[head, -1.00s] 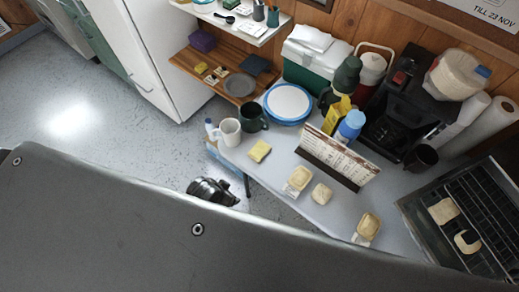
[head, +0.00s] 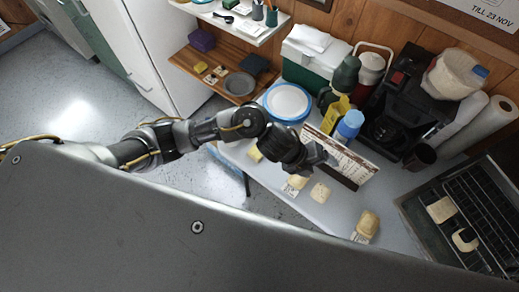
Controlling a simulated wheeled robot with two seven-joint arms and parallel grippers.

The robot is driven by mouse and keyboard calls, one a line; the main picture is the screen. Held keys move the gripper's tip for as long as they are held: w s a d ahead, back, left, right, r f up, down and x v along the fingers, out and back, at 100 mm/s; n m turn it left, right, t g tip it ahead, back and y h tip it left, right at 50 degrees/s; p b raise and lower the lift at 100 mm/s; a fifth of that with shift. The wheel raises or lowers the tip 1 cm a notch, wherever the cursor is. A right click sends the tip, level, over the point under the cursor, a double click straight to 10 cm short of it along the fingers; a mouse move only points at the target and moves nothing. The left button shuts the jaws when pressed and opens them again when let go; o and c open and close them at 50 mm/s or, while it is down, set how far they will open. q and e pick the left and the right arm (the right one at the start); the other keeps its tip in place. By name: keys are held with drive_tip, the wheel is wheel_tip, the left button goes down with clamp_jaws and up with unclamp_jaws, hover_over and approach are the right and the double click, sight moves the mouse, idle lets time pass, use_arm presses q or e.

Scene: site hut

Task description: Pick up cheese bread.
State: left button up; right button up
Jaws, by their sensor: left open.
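Several pale yellow bread-like pieces lie on the table (head: 325,212) in the head view, and I cannot tell which is the cheese bread. One (head: 297,181) lies on a small printed paper and is partly under my gripper. A rounded bun (head: 320,193) is beside it. A larger piece (head: 368,222) sits on another paper at the front right. A yellow block (head: 255,153) is partly hidden by my arm. My left gripper (head: 318,160) is open and empty, above the table just behind the first piece and the bun. My right gripper is not in view.
A sign board (head: 345,158) stands close behind my gripper. Bottles (head: 349,125), blue-rimmed plates (head: 287,101) and a black coffee machine (head: 395,110) stand farther back. At right, a wire-racked tray (head: 482,225) holds two pieces. Bare table lies around the bun.

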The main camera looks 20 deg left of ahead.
use_arm(q)
drive_tip(key=w+a+f+m+g+y, duration=0.25)
drive_tip(key=a+m+y, duration=0.2)
drive_tip(key=a, duration=0.35)
drive_tip(key=r+m+y, duration=0.2)
drive_tip(key=m+y, duration=0.2)
hover_over(258, 150)
drive_tip(key=shift+t, duration=0.25)
drive_tip(key=shift+d+f+b, duration=0.1)
drive_tip(key=shift+f+b, duration=0.25)
drive_tip(key=shift+f, duration=5.3)
drive_tip(key=c, duration=1.1)
drive_tip(key=shift+o, duration=0.2)
drive_tip(key=shift+r, duration=0.1)
